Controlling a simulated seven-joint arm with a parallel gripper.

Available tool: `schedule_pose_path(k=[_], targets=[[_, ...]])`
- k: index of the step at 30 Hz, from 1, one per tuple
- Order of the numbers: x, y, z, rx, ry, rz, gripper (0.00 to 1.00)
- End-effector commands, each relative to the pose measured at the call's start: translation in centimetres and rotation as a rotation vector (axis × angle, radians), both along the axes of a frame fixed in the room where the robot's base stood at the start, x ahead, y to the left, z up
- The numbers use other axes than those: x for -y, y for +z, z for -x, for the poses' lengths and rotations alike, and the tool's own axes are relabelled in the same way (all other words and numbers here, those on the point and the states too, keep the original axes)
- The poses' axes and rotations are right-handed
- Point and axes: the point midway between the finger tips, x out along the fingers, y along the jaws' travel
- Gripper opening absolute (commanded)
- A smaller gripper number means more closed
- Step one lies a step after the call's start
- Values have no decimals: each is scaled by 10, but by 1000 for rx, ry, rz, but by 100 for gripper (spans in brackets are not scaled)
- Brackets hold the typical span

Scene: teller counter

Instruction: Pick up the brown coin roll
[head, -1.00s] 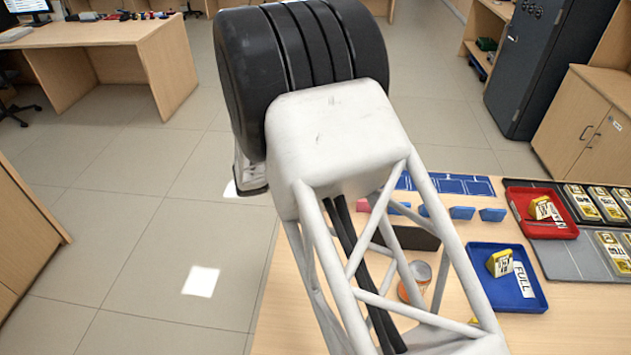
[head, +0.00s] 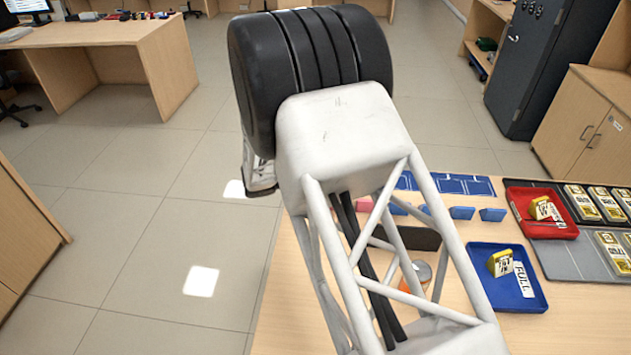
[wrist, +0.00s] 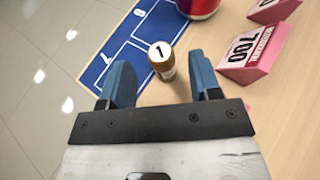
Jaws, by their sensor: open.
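The brown coin roll (wrist: 164,70) stands upright on the counter in the wrist view, with a pale top marked "1". It is beside the edge of a blue mat (wrist: 112,66) with white outlines and numbers. My gripper (wrist: 160,80) is open, its two blue fingers spread. The roll appears between and a little beyond the fingertips; I cannot tell the exact height gap. I cannot make out the roll in the head view, where my arm covers part of the counter.
Pink blocks marked 700 (wrist: 243,50) stand to the right in the wrist view, and a red round object (wrist: 198,5) lies beyond.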

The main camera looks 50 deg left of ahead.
Motion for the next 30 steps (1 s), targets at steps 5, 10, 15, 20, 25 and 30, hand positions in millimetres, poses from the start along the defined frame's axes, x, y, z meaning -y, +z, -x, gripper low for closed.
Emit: schedule_pose_path(k=[5,10,15,20,25,30], targets=[[0,0,0,0,0,0,57],[1,-4,-7,0,-1,1,57],[4,-12,-23,0,-2,1,57],[6,-18,-39,0,0,0,57],[7,-22,-46,0,0,0,57],[7,-22,-47,0,0,0,57]])
